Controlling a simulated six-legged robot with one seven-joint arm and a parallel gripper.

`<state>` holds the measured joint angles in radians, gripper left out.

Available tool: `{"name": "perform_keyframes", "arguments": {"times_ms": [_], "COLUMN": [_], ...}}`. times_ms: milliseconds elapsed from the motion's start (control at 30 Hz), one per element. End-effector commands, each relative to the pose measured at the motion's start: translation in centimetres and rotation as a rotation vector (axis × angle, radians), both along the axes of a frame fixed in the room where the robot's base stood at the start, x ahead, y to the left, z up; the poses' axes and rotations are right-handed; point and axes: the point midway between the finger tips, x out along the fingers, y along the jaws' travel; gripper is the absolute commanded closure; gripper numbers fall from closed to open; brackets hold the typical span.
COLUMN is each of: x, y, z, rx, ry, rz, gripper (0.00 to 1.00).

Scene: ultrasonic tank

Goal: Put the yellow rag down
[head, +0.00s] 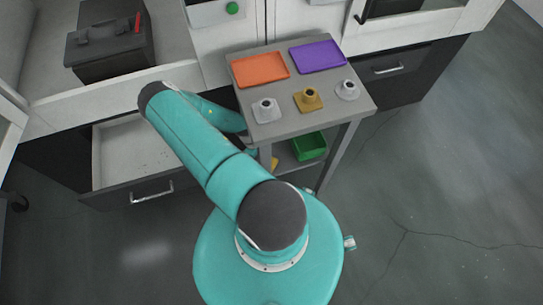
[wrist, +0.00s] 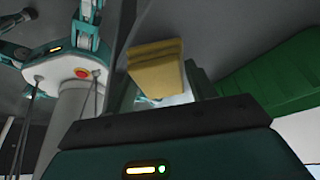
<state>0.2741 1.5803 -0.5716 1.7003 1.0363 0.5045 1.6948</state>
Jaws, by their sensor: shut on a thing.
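The yellow rag (wrist: 155,62) shows in the wrist view as a folded, draped yellow piece just beyond my gripper (wrist: 160,97). My gripper is shut on the rag; its fingertips are mostly hidden behind the wrist housing and the rag. In the head view only a small yellow patch of the rag (head: 275,163) shows, low beside the grey stand, below its top. My arm and the stand top hide the gripper there.
A green bin (head: 310,147) sits on the lower shelf of the grey stand (head: 330,110); it shows at right in the wrist view (wrist: 270,75). The stand top holds an orange tray (head: 260,69), a purple tray (head: 318,56) and small fittings. An open drawer (head: 135,150) is at left.

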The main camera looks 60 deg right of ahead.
Motion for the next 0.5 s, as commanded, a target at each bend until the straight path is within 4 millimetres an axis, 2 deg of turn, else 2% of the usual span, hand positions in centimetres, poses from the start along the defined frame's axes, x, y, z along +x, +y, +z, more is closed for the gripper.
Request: {"name": "perform_keyframes", "arguments": {"times_ms": [233,333,500], "x": [-2.9,-2.7,-2.6], "y": [-2.7,-2.6,-2.6], "z": [0.0,-1.1,-1.2], "rx": [-0.002,-0.001,-0.001], "ry": [0.001,0.001,0.000], "rz": [-0.006,0.001,-0.001], "gripper": [0.69,0.69,0.69]}}
